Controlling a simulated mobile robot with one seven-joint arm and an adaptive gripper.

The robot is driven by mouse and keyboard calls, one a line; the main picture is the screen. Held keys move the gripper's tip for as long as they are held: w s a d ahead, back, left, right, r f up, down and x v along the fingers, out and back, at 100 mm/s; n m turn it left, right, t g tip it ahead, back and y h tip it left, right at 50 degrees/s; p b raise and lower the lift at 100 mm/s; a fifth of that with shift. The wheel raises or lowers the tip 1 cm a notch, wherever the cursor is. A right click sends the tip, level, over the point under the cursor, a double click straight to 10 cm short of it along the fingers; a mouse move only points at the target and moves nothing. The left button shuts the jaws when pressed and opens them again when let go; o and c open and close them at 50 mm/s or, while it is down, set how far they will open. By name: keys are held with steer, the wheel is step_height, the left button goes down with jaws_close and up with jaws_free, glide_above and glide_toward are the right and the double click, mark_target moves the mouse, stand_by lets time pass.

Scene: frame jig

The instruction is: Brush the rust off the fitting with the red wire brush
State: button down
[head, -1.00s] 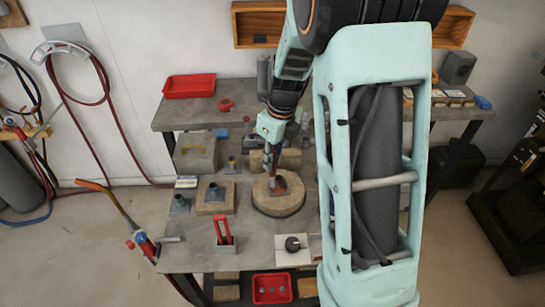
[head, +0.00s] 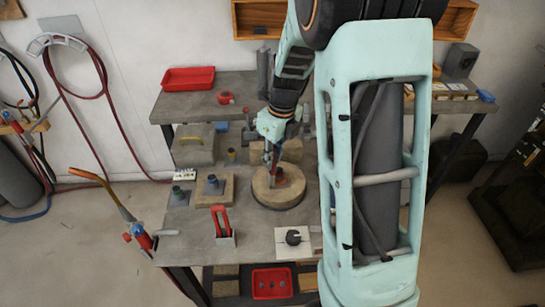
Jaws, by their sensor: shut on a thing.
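My gripper (head: 271,140) points down over the round wooden block (head: 265,199) on the grey workbench. It is shut on a slim tool with some red on it, which looks like the red wire brush (head: 275,158). The tool's lower end is at or just above a small dark, reddish-brown fitting (head: 281,180) on top of the block. I cannot tell if they touch. The fitting is small and partly hidden by the tool, so how much rust it bears is unclear.
Two small post fittings (head: 212,184) on plates stand left of the block. A red-handled tool (head: 221,221) stands in a holder at the front, beside a white plate with a dark knob (head: 293,238). A torch (head: 140,236) hangs at the left edge. A red tray (head: 188,78) sits at the back.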

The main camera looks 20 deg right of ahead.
steer(key=shift+f+b, duration=0.3)
steer(key=shift+f, duration=0.2)
steer(key=shift+w, duration=0.1)
steer(key=shift+p, duration=1.15)
stand_by(1.9)
